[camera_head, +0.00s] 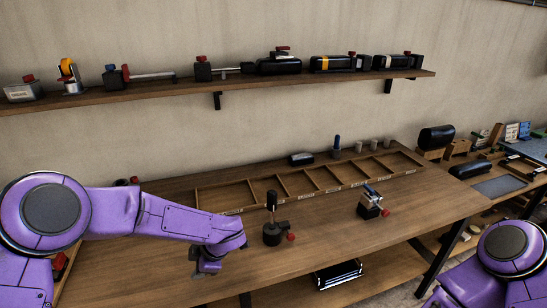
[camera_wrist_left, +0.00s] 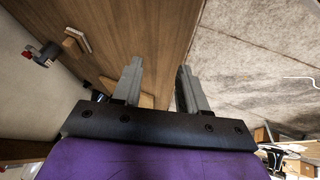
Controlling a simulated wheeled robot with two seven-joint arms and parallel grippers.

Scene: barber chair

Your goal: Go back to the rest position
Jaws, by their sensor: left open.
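My left arm is purple and comes in from the left in the head view. Its gripper (camera_head: 207,268) points down at the left front part of the wooden workbench (camera_head: 330,235). In the left wrist view the two grey fingers of my left gripper (camera_wrist_left: 158,88) stand apart with nothing between them. The bench edge and the grey floor lie beyond them. My right arm shows only as a purple joint at the lower right of the head view. My right gripper is out of view.
A black tool with an upright post (camera_head: 272,225) stands right of my left gripper. A small black clamp with a red knob (camera_head: 371,203) stands further right. Behind them is a divided wooden tray (camera_head: 224,212). A wall shelf (camera_head: 150,93) holds several tools. Bench front is mostly clear.

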